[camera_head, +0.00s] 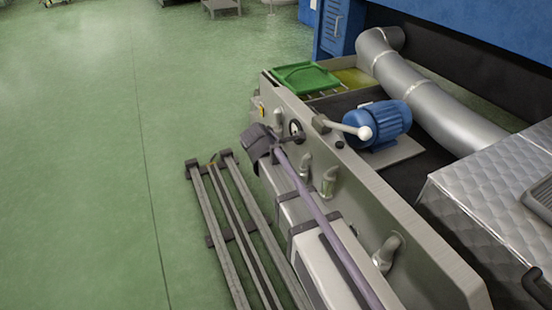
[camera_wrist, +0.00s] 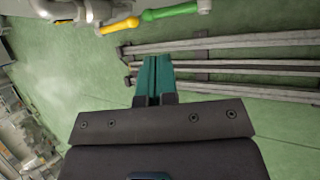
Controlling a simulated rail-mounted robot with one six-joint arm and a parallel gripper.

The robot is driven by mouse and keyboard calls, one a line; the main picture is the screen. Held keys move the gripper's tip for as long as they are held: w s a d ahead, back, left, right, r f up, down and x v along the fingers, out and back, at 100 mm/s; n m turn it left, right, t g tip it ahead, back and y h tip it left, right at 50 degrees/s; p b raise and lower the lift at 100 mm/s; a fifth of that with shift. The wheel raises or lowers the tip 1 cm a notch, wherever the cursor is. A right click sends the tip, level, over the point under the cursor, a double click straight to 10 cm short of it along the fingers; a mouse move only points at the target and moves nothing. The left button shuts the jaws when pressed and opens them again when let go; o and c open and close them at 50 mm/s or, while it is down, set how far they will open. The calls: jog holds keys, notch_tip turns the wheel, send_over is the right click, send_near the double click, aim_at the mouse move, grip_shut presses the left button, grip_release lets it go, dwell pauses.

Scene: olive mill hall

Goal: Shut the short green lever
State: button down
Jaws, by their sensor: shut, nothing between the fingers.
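My gripper (camera_wrist: 154,60) shows in the wrist view with its two teal fingers together and nothing between them. A green lever handle (camera_wrist: 170,12) lies near the top edge of the wrist view, ahead of the fingertips and apart from them. I cannot tell whether these are one handle or separate ones. The green lever cannot be made out in the head view, where my arm covers part of the machine's side.
Metal rails (camera_head: 236,235) lie on the green floor beside the machine (camera_head: 420,255). Pipe stubs (camera_head: 329,181) stick out of its side. A white-knobbed rod (camera_head: 347,128), a blue motor (camera_head: 378,120) and a green tray (camera_head: 300,78) are on top. Floor to the left is clear.

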jog(key=b+x, duration=0.7)
jog(key=x, duration=0.4)
jog(key=shift+w+d+f, duration=0.15)
jog(key=shift+w, duration=0.1)
